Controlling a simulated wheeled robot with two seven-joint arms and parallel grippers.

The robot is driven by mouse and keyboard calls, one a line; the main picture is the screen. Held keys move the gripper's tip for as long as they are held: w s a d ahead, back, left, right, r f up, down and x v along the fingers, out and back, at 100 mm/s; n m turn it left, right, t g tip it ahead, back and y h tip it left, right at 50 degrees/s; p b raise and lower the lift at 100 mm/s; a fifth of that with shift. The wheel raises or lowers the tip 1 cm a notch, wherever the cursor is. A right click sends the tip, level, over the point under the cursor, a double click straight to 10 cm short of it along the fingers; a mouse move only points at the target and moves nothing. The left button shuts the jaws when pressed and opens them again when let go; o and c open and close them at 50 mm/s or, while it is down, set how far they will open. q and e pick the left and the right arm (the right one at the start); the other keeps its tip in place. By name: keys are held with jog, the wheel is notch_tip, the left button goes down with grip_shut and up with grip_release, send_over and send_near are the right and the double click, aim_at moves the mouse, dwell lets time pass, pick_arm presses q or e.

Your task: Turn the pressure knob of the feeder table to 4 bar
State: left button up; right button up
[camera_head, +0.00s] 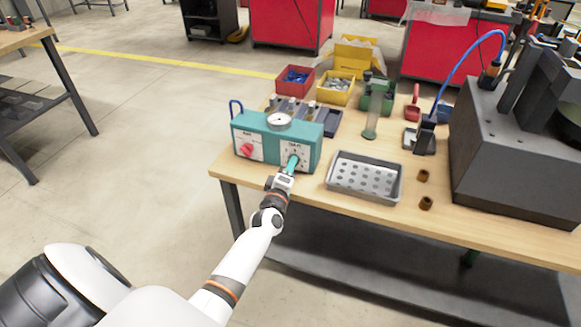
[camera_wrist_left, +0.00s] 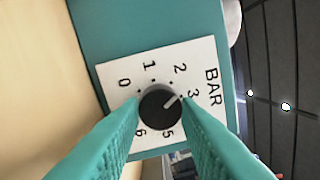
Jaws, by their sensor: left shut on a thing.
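The teal control box (camera_head: 262,130) stands at the left front of the table. Its white dial plate (camera_wrist_left: 110,75), marked BAR, carries the black pressure knob (camera_wrist_left: 158,110). The knob's white pointer line aims toward the 3 in the left wrist view. The 0, 1, 2, 3, 5 and 6 show; the 4 is hidden behind a finger. My left gripper (camera_head: 293,163) is at the box's front face, its teal fingers (camera_wrist_left: 158,125) shut on the knob from both sides. In the head view the gripper covers the knob. My right gripper is in neither view.
A round gauge (camera_head: 278,120) sits on top of the box and a red switch (camera_head: 247,150) is on its front left. A grey tray (camera_head: 364,180) stands close to the right. Bins (camera_head: 294,78) are behind. A dark machine (camera_head: 515,140) fills the table's right end.

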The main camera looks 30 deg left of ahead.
pick_arm(q)
jog(key=m, duration=0.4)
jog(key=shift+p, duration=0.4)
jog(key=m+p, duration=0.1)
jog(key=m, duration=0.2)
jog(key=shift+m+h, duration=0.3)
jog(key=shift+m, duration=0.1)
jog(key=m+p, duration=0.1)
jog(key=m, duration=0.2)
jog(key=shift+a+m, duration=0.1)
jog(key=shift+m, duration=0.3)
jog(key=shift+s+f+m+h+p, duration=0.1)
jog(key=shift+m+h+p, duration=0.25)
jog(key=shift+m, duration=1.65)
jog(key=o, duration=1)
